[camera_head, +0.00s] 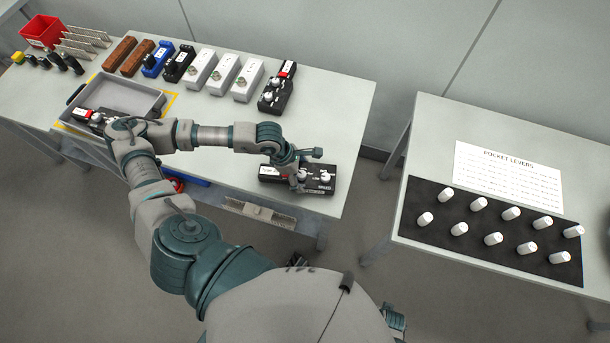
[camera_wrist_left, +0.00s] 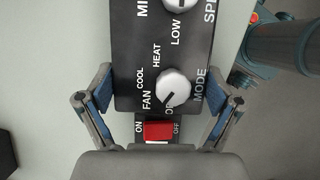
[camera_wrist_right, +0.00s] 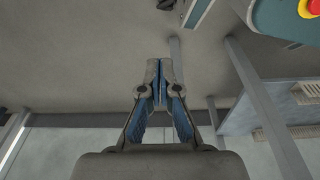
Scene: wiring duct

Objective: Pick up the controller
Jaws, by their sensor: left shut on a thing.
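A black controller (camera_head: 318,176) with white knobs lies at the front right of the left-hand table. In the left wrist view the controller (camera_wrist_left: 150,60) shows a MODE knob, fan, cool and heat labels, and a red on/off switch. My left gripper (camera_head: 298,178) reaches down over it, with one finger on each side, and is shut on it. The controller appears at table level; whether it is clear of the top cannot be told. My right gripper (camera_wrist_right: 160,80) is shut and empty in its wrist view, over the floor.
A similar black controller (camera_head: 276,90) lies at the back. White (camera_head: 222,74), blue (camera_head: 157,60) and brown boxes (camera_head: 118,54) line the back. A second table (camera_head: 430,125) holds white levers on a black mat.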

